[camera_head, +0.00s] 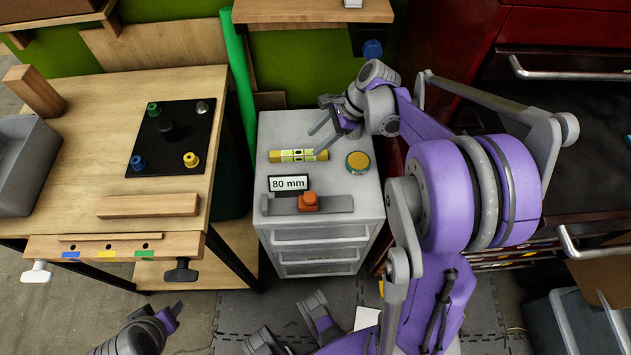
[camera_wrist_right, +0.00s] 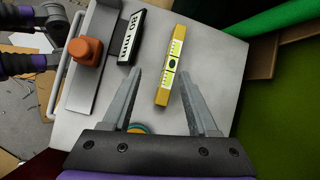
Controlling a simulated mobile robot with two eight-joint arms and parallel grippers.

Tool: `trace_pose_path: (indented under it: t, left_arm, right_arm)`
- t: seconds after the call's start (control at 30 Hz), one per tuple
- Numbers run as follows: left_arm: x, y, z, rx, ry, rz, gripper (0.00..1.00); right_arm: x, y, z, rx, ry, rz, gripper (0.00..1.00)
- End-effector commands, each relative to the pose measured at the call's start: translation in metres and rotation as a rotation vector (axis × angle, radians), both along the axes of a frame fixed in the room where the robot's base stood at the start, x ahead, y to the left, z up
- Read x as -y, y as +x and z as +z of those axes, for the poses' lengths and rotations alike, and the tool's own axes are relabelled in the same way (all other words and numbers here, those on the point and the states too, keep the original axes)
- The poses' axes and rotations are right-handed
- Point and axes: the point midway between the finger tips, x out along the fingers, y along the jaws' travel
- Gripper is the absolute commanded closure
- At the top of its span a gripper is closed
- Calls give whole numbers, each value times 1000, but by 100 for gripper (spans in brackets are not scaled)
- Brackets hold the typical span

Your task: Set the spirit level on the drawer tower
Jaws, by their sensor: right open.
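The spirit level (camera_head: 298,155) is a yellow bar with pale vials. It lies flat on the grey top of the drawer tower (camera_head: 268,130), towards the back left. My right gripper (camera_head: 316,141) is open and empty, its fingers pointing at the level's right end from above. In the right wrist view the level (camera_wrist_right: 163,96) shows between and beyond the two fingertips, with a gap on each side. I cannot tell whether the fingers are above it or level with it. Grey and purple parts of my left arm show at the bottom of the head view; its jaws are unclear.
On the tower top are a sign reading "80 mm" (camera_head: 288,183), an orange block on a grey strip (camera_head: 309,202) and a round yellow-topped tin (camera_head: 358,161). A wooden workbench (camera_head: 90,110) stands left, with a green tube (camera_head: 238,80) between. A red cabinet (camera_head: 565,30) is right.

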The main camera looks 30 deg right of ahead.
Motion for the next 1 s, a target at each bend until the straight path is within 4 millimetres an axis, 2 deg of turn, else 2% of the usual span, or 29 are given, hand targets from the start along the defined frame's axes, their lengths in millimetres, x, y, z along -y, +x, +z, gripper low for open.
trace_pose_path:
  t: [0.03, 0.2, 0.4, 0.53, 0.7, 1.0]
  left_arm:
    - [0, 0, 0, 0, 0, 0, 50]
    - [0, 0, 0, 0, 0, 0, 50]
    - [0, 0, 0, 0, 0, 0, 50]
    - [0, 0, 0, 0, 0, 0, 50]
    - [0, 0, 0, 0, 0, 0, 50]
    - [0, 0, 0, 0, 0, 0, 50]
  right_arm:
    - [-23, -12, 4, 34, -69, 102, 41]
    - [-78, -62, 10, 188, -363, 535, 41]
    - [-117, -126, 6, 371, -693, 1092, 41]
    - [-128, -155, -1, 466, -865, 1400, 41]
    - [-133, -174, -7, 536, -996, 1636, 41]
    - [-133, -177, -8, 549, -1027, 1692, 41]
